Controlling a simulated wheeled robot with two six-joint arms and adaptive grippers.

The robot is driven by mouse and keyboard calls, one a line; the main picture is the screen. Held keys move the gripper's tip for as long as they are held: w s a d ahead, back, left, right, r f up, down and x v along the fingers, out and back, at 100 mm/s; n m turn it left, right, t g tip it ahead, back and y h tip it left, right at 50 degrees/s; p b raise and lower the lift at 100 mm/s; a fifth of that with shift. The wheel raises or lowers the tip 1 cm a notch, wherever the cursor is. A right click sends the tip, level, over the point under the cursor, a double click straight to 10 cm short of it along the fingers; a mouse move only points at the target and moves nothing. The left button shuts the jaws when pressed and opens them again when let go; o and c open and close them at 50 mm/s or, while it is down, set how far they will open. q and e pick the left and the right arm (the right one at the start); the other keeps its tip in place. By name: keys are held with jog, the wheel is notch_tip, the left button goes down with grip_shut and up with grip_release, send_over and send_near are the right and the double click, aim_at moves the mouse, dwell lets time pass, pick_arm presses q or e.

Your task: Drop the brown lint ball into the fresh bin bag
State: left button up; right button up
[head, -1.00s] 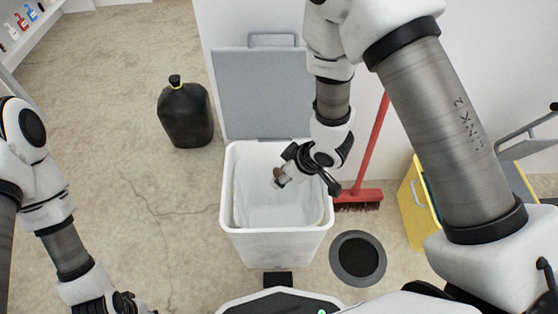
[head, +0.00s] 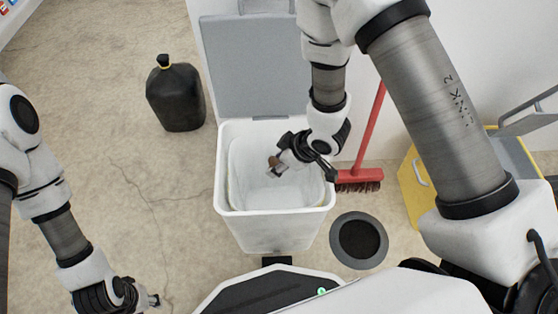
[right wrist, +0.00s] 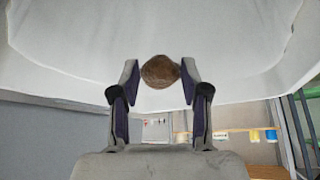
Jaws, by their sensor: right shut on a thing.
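The brown lint ball (head: 273,160) is small and round. It also shows in the right wrist view (right wrist: 160,72), pinched between the two fingertips. My right gripper (head: 277,167) is shut on it and holds it over the open mouth of the white bin (head: 275,230). The fresh bin bag (head: 240,172) is a pale liner inside the bin; the right wrist view shows pale liner or bin wall (right wrist: 240,45) around the ball. I cannot tell the ball's exact height against the rim. My left gripper (head: 155,300) is low at the left, away from the bin; its finger gap is unclear.
The bin's grey lid (head: 250,70) stands open against the wall behind. A red broom (head: 358,178), a round dark floor drain (head: 359,240) and a yellow cart (head: 414,185) are on the right.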

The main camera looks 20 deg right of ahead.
jog(key=o, duration=0.8)
jog(key=shift+c, duration=0.2)
jog(key=v, duration=1.2)
